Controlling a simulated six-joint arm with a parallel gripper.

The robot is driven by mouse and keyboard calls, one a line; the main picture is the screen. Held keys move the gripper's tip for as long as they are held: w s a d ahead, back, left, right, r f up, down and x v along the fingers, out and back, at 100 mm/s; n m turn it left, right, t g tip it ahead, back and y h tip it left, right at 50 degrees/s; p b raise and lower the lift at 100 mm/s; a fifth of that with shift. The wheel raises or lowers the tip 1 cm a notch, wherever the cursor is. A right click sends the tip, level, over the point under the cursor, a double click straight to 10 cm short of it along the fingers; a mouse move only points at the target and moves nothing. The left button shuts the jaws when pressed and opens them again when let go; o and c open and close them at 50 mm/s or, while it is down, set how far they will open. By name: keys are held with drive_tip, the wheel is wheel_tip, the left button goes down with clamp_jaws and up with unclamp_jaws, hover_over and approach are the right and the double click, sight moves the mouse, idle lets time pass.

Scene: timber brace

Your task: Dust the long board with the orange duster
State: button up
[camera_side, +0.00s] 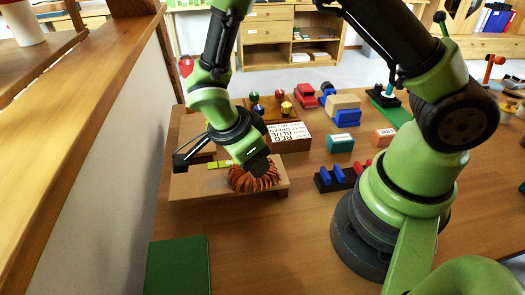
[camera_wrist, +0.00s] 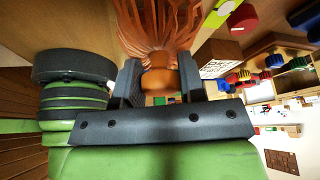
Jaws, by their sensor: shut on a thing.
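The long board (camera_side: 205,182) lies at the left of the table in the side view, a light wooden plank. The orange duster (camera_side: 254,178) is at the board's right part, its bristles against or just over the board; I cannot tell whether they press on it. My gripper (camera_side: 257,163) points down there, with its fingers mostly hidden in the side view. In the wrist view my gripper (camera_wrist: 160,85) is shut on the duster's brown-orange handle, and the duster's bristles (camera_wrist: 160,25) fan out beyond the fingers.
A box with printed colour words (camera_side: 288,137) stands behind the board. Red, green and yellow knobs (camera_side: 270,104) and a red toy car (camera_side: 305,95) are farther back. A dark rack with blue and red pieces (camera_side: 338,177) stands to the right. A green mat (camera_side: 178,265) lies in front.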

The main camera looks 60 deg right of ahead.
drive_tip(key=shift+w+a+f, duration=0.1)
drive_tip(key=shift+w+a, duration=3.1)
drive_tip(key=shift+a, duration=0.1)
drive_tip(key=shift+s+d, duration=4.1)
drive_tip(key=shift+d, duration=0.05)
wheel_tip(320, 180, up, 8)
drive_tip(key=shift+r, duration=0.25)
drive_tip(key=shift+a, duration=0.1)
